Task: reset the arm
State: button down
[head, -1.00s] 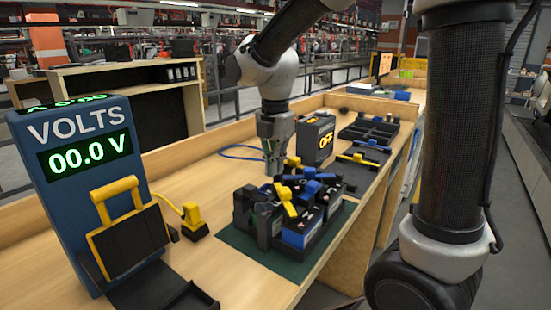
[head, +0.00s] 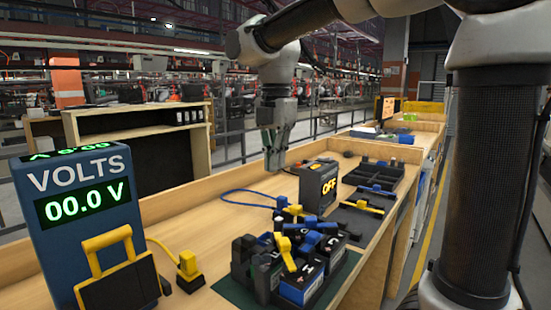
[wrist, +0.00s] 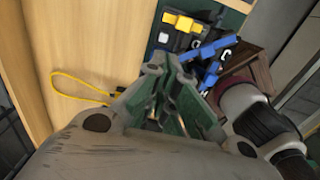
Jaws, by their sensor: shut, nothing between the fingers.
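My gripper (head: 274,160) hangs from my raised arm above the wooden workbench (head: 228,226), at the middle of the head view. Its fingers are shut with nothing between them. The fingers point down, behind and above a cluster of blue and black battery packs (head: 303,284) with yellow and blue clamp handles. In the wrist view my gripper (wrist: 178,112) shows its greenish fingers, with a yellow clamp handle (wrist: 184,22) and a blue one (wrist: 210,50) beyond them. The gripper is apart from all of these.
A blue voltmeter stand (head: 85,232) reading 00.0 V stands at the left. A black box marked OFF (head: 320,187) and a black tray (head: 373,178) stand behind the batteries. A yellow clamp (head: 188,268) with a cable lies by the stand. The bench's middle has bare wood.

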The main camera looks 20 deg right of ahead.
jog(key=shift+r, duration=0.2)
jog(key=s+d+f+m+t, duration=0.2)
jog(key=s+d+f+m, duration=0.2)
jog(key=s+d+m, duration=0.4)
jog(key=s+d+f+m+t, duration=0.2)
jog(key=s+d+f+m, duration=0.2)
jog(key=s+d+m, duration=0.5)
jog(key=s+m, duration=0.1)
jog(key=m, duration=0.7)
jog(key=shift+s+d+f, duration=0.15)
jog(key=shift+s+d, duration=0.05)
jog(key=shift+s, duration=0.1)
